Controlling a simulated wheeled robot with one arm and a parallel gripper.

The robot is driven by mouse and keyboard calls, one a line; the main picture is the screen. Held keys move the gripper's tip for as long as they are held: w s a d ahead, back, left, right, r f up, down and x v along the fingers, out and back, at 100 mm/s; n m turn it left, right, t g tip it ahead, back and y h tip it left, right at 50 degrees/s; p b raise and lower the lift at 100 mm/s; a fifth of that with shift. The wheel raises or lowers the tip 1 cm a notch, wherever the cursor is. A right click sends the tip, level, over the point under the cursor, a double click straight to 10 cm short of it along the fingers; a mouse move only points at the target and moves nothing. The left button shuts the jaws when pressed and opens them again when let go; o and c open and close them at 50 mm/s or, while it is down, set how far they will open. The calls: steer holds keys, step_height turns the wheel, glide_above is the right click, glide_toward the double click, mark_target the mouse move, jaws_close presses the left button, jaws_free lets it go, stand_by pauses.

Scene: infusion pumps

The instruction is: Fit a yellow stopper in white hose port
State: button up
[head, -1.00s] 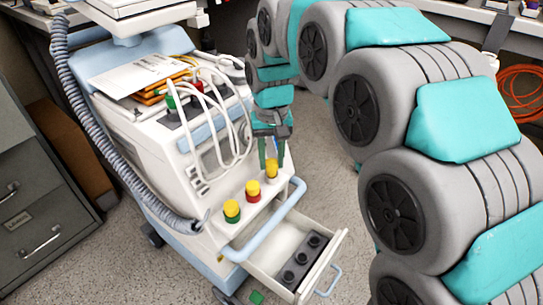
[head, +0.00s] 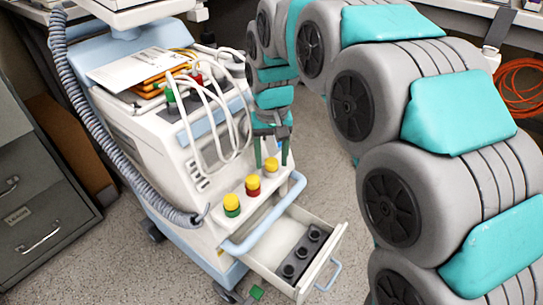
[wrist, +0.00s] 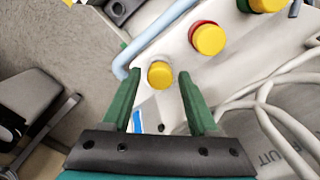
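A yellow stopper (head: 271,167) sits on the white hose port (head: 267,184) on the cart's front ledge. In the wrist view this stopper (wrist: 160,75) sits in the white port ring, in the space between and just beyond my fingertips. My gripper (head: 271,164) is open and empty, its two green fingers apart on either side of the stopper and clear of it; it also shows in the wrist view (wrist: 159,76). Yellow stoppers also sit on the red port (head: 253,190) and the green port (head: 232,211). How deep the stopper sits in the white port is hard to tell.
The cart's drawer (head: 331,240) is open, holding a black rack (head: 302,254) with several holes. A pale blue handle rail (head: 270,218) runs beside the ports. White hoses (head: 222,130) hang close to my gripper.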

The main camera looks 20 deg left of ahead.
steer(key=shift+o, duration=0.7)
steer(key=shift+r, duration=0.1)
step_height(320, 180, up, 7)
steer(key=shift+r, duration=0.1)
steer(key=shift+d+r, duration=0.15)
steer(key=shift+r, duration=0.05)
steer(key=s+d+f+m, duration=0.1)
steer(key=s+d, duration=0.4)
steer(key=d, duration=0.5)
steer(key=s+d+f+m, duration=0.2)
steer(key=s+d, duration=0.4)
steer(key=d, duration=0.3)
steer(key=s+d+f+g, duration=0.1)
steer(key=s+d+f, duration=0.2)
steer(key=s, duration=0.5)
steer(key=s+d+f+m, duration=0.1)
steer(key=s+d+f, duration=0.3)
steer(key=s+d, duration=0.2)
steer(key=shift+s+d+m+g+p, duration=0.15)
steer(key=shift+s+m+g+p, duration=0.2)
steer(key=shift+s, duration=0.75)
steer(key=shift+f, duration=0.1)
